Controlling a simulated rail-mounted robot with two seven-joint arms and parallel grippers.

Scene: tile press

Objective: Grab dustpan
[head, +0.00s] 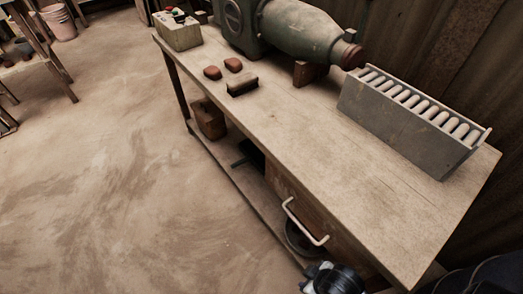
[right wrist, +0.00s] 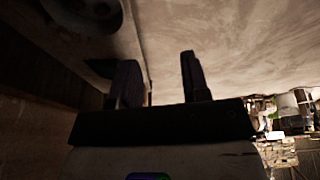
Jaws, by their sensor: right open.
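A dark, flat object (head: 249,156) lies on the lower shelf under the workbench. It may be the dustpan, but its shape is too shadowed and partly hidden by the bench top to be sure. My right gripper (head: 322,276) shows at the bottom edge of the head view, low beside the bench front, to the right of and nearer than the dark object. In the right wrist view, its two dark fingers (right wrist: 159,75) are apart with nothing between them. My left gripper is not in view.
The workbench (head: 330,150) carries a green machine, brown blocks, a brush-like block (head: 242,85) and a grey rack (head: 410,120). A drawer with a pale handle (head: 304,222) hangs under its near end. A brick-like block (head: 209,119) is on the shelf.

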